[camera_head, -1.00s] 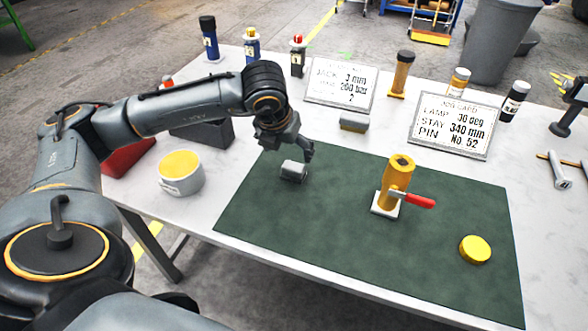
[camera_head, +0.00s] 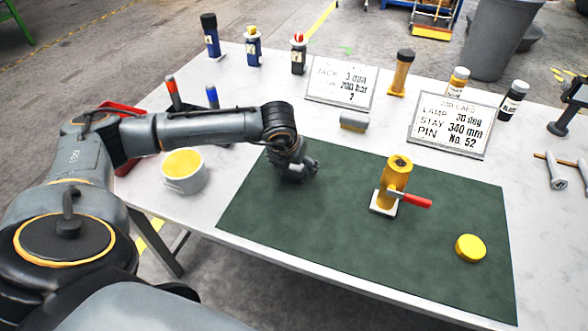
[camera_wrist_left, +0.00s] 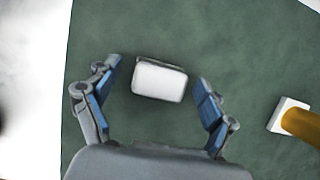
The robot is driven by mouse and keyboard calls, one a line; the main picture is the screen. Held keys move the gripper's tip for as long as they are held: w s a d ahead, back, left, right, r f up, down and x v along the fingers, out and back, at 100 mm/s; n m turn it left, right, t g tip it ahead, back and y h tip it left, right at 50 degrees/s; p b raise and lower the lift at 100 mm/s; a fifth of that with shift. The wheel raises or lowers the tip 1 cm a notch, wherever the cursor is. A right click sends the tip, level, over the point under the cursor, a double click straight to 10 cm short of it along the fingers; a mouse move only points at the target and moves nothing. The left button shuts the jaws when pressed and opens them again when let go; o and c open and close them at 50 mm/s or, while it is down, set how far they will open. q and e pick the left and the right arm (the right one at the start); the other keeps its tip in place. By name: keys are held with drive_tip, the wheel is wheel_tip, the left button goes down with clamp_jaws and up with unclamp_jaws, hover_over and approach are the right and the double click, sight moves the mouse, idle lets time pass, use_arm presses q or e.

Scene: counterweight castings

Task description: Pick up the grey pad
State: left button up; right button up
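The grey pad (camera_wrist_left: 160,80) is a small, light block with rounded edges. It lies on the green mat (camera_head: 350,251) and shows clearly in the left wrist view. My left gripper (camera_head: 302,174) is low over the mat's left part. Its two fingers are spread, one on each side of the pad, with gaps between them and it. In the head view the gripper and wrist hide the pad. My right gripper is not in view.
A yellow cylinder with a red handle (camera_head: 393,185) stands on the mat right of the gripper. A yellow disc (camera_head: 470,248) lies farther right. A white pot (camera_head: 184,172) stands left of the mat. A grey-and-yellow block (camera_head: 354,121) lies behind it.

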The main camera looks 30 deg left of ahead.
sight(294, 166)
use_arm(q)
drive_tip(key=c, duration=1.2)
drive_tip(key=shift+r, duration=0.15)
drive_tip(key=shift+r+b, duration=0.3)
drive_tip(key=shift+r, duration=0.05)
wheel_tip(294, 166, up, 3)
drive_tip(key=shift+s+d+f+b, duration=0.15)
drive_tip(key=shift+f+b, duration=0.05)
drive_tip(key=shift+b, duration=0.35)
drive_tip(key=s+d+r+b, duration=0.1)
drive_tip(key=s+r, duration=0.2)
drive_tip(key=s, duration=0.1)
drive_tip(key=s+d+r+b, duration=0.1)
drive_tip(key=s+d+r, duration=0.1)
drive_tip(key=s+r, duration=0.1)
drive_tip(key=s+d+r, duration=0.2)
drive_tip(key=s+r, duration=0.1)
drive_tip(key=s, duration=0.2)
drive_tip(key=shift+s+d+r+b, duration=0.25)
drive_tip(key=shift+b, duration=0.15)
drive_tip(key=o, duration=0.6)
drive_tip(key=c, duration=0.4)
